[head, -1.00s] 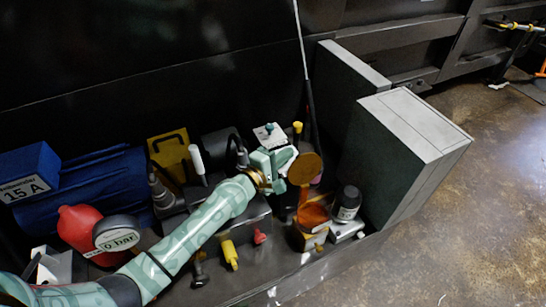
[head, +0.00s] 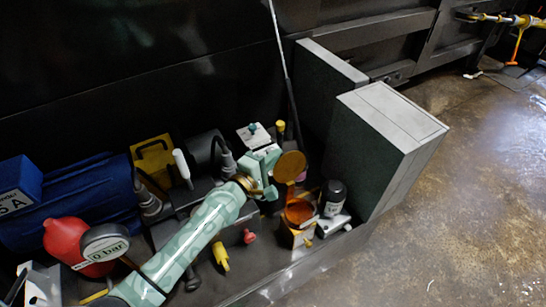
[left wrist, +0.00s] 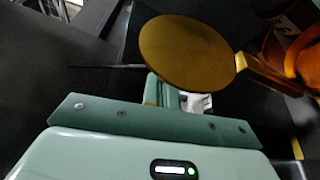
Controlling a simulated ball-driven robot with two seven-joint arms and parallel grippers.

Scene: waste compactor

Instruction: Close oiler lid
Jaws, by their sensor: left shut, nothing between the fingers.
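The oiler lid (head: 290,167) is a round amber disc that stands raised, open above the orange oiler cup (head: 299,211). In the left wrist view the lid (left wrist: 187,53) spans the upper middle, joined by an arm at its right to the oiler cup (left wrist: 306,55), which is cut off by the picture edge. My left gripper (head: 276,176) is shut and empty, close behind the lid on its left side. The lid partly hides my left fingertips (left wrist: 192,102) in the wrist view; I cannot tell whether they touch it. My right gripper is not in view.
A large grey box (head: 375,150) is further right. A red gauge piece (head: 65,243), a blue motor (head: 85,195) and a yellow block (head: 154,158) lie left. A thin rod (head: 283,70) rises behind.

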